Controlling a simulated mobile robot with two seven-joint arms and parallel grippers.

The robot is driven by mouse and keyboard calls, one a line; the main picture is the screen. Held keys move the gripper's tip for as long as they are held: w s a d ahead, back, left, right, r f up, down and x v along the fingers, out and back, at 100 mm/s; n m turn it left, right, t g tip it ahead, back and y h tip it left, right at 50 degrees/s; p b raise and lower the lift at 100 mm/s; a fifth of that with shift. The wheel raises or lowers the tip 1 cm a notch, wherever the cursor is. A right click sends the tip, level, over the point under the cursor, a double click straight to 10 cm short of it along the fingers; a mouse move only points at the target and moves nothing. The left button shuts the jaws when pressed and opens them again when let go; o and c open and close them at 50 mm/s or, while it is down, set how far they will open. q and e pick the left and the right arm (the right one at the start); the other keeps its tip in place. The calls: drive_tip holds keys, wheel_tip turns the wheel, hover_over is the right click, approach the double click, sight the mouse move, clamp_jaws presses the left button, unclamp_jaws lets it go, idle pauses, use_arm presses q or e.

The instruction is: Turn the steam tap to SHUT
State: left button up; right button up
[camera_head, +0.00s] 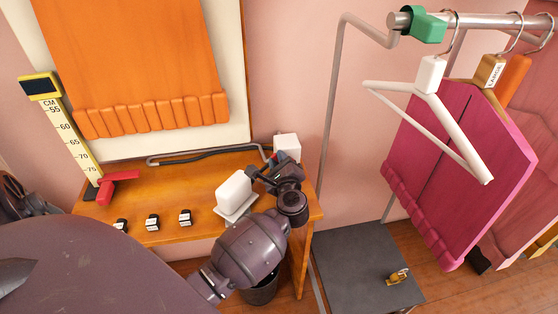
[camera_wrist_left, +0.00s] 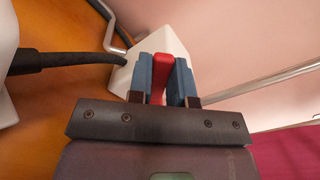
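The steam tap shows as a white block (camera_head: 287,143) at the back right corner of the wooden table, with a red handle beside it, mostly hidden by my gripper. In the left wrist view the white block (camera_wrist_left: 172,45) stands behind the red handle (camera_wrist_left: 158,80). My left gripper (camera_head: 270,160) is at the tap. Its blue finger pads (camera_wrist_left: 163,80) stand on both sides of the handle and appear closed on it. I see no SHUT mark; the tap's face is hidden or turned away. My right gripper is not in view.
The wooden table (camera_head: 150,235) holds a white iron-like block (camera_head: 234,192), several small black-and-white blocks and a red-footed measuring scale (camera_head: 68,125). A grey hose (camera_head: 200,154) runs along the back. A rail with pink gowns (camera_head: 440,170) stands right, above a grey platform (camera_head: 360,265).

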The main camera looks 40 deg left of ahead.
use_arm(q)
clamp_jaws()
drive_tip(key=m, duration=0.2)
drive_tip(key=w+d+r+m+p, duration=0.1)
drive_tip(key=m, duration=0.2)
drive_tip(key=w+d+m+p, duration=0.1)
drive_tip(key=m, duration=0.2)
drive_tip(key=shift+w+d+r, duration=0.1)
drive_tip(key=shift+w+r, duration=0.15)
drive_tip(key=shift+w+d+m+p, duration=0.1)
drive_tip(key=shift+w+m+p, duration=0.05)
drive_tip(key=shift+m+p, duration=0.25)
drive_tip(key=shift+o, duration=2.1)
unclamp_jaws()
drive_tip(key=o, duration=0.4)
